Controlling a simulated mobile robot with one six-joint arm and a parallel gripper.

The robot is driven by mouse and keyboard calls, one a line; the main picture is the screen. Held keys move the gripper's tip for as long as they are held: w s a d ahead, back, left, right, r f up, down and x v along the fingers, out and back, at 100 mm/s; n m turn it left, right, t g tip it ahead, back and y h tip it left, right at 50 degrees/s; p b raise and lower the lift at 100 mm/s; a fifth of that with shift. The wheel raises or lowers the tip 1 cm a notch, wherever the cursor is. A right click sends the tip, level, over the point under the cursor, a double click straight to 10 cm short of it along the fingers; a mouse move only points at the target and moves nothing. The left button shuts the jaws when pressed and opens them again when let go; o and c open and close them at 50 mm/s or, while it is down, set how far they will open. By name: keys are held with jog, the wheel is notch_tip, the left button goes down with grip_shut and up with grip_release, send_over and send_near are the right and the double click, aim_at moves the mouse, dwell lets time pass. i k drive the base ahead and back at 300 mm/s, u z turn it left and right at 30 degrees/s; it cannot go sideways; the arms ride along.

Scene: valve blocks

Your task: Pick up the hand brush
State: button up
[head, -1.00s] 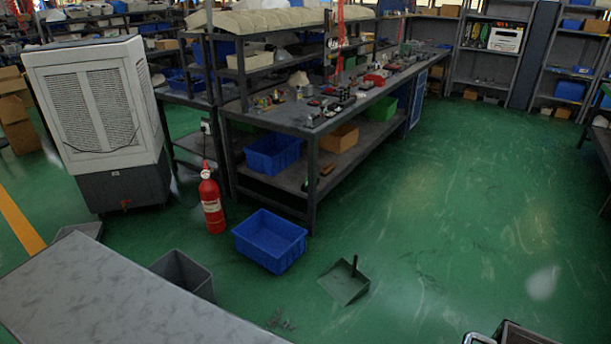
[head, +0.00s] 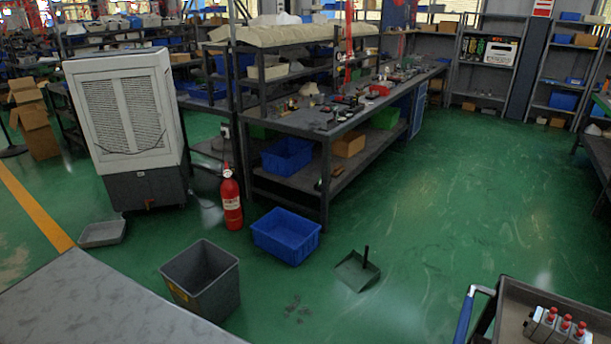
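I cannot make out a hand brush for certain. A small brown item (head: 338,171) and a small dark green item (head: 318,185) lie on the lower shelf of the workbench (head: 285,196); they are too small to identify. A dark dustpan (head: 357,275) with an upright handle lies on the green floor in front of the bench. Dark scraps (head: 293,309) lie on the floor to its left. My gripper is not in view.
A blue crate (head: 286,238), red fire extinguisher (head: 231,200), grey bin (head: 203,285) and white air cooler (head: 128,115) stand left of the dustpan. A grey surface (head: 95,305) fills the lower left. A cart (head: 530,300) with red-topped items is lower right. The right-hand floor is open.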

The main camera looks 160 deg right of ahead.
aim_at(338, 171)
jog(key=u, duration=0.05)
jog(key=i, duration=0.1)
jog(key=u, duration=0.05)
jog(key=k, duration=0.25)
jog(key=u, duration=2.9)
jog(key=i, duration=0.75)
jog(key=u, duration=0.1)
